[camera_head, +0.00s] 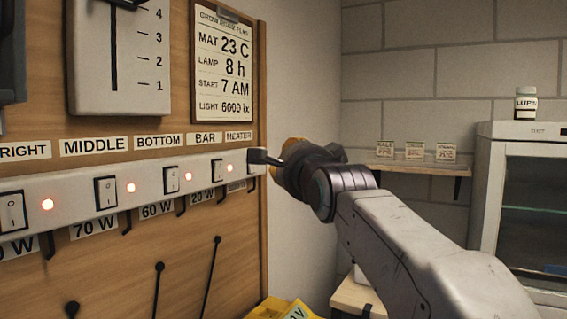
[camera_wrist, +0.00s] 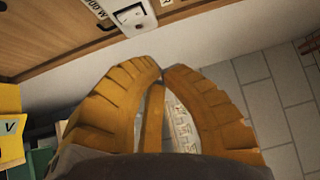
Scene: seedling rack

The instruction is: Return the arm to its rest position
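My arm (camera_head: 400,240) reaches from the lower right toward the switch strip on the wooden panel. My gripper (camera_head: 272,158) is beside the HEATER switch (camera_head: 253,167) at the strip's right end and partly covers it. In the wrist view, the gripper's two orange fingers (camera_wrist: 161,74) come together at their tips, with nothing seen held. A white switch (camera_wrist: 131,17) on the strip shows beyond the fingertips. Whether the gripper touches the strip cannot be told.
The switch strip (camera_head: 80,206) carries several rocker switches and lit red lamps. A wall shelf (camera_head: 415,168) holds small packets. A glass-door cabinet (camera_head: 535,131) stands at right with a jar (camera_head: 525,103) on top. Yellow items (camera_head: 285,309) lie below.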

